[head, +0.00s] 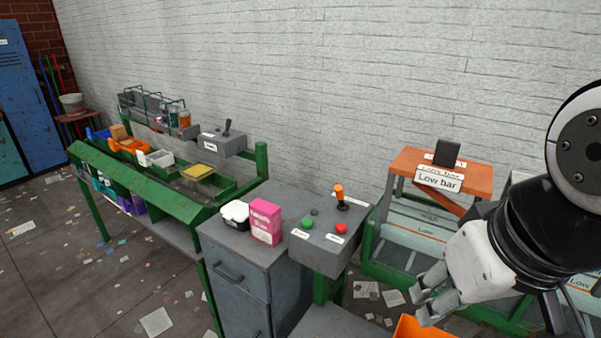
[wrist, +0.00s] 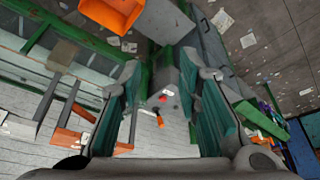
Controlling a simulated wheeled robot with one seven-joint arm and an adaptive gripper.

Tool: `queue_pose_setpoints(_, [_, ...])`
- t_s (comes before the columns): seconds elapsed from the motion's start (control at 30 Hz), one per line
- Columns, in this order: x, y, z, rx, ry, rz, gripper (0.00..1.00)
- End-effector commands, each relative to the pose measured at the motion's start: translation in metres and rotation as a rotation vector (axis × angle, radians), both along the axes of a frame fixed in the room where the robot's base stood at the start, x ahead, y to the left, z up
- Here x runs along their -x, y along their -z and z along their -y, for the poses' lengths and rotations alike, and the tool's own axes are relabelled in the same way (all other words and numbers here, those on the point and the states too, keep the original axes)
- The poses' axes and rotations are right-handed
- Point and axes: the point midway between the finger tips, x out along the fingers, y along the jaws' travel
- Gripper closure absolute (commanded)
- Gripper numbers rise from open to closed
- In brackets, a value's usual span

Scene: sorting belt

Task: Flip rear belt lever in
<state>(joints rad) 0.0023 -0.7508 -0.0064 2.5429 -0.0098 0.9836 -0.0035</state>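A dark lever (head: 227,127) tilts up from a small grey box (head: 215,145) with a white label, at the far side of the sorting belt (head: 150,180). The label is too small to read. A second lever with an orange knob (head: 340,193) stands on the grey control box (head: 322,240) nearer me, with a green and a red button; this knob also shows in the wrist view (wrist: 158,113). My gripper (head: 426,300) is open and empty, right of the control box and apart from both levers. In the wrist view its fingers (wrist: 165,100) are spread wide.
A grey cabinet (head: 240,290) carries a pink box (head: 265,221) and a white-and-black tub (head: 235,214). An orange stand labelled "Low bar" (head: 438,181) is by the white wall. An orange bin (head: 415,328) is below my gripper. Papers litter the floor.

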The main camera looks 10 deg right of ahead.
Motion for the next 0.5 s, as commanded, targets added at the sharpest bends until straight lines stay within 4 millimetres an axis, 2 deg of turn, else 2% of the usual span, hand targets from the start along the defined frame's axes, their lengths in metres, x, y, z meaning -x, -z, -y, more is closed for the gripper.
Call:
queue_pose_setpoints(0.03, [0.0, 0.0, 0.0, 0.0, 0.0, 0.0, 0.69])
queue_pose_setpoints(0.07, [0.0, 0.0, 0.0, 0.0, 0.0, 0.0, 0.73])
queue_pose_setpoints(0.17, [-0.001, 0.001, 0.001, 0.009, -0.007, -0.006, 0.96])
queue_pose_setpoints(0.2, [-0.002, 0.001, 0.002, 0.02, -0.017, -0.014, 1.0])
queue_pose_setpoints(0.37, [-0.015, 0.005, 0.01, 0.125, -0.1, -0.085, 1.0])
queue_pose_setpoints(0.5, [-0.036, 0.01, 0.022, 0.278, -0.232, -0.184, 1.0])
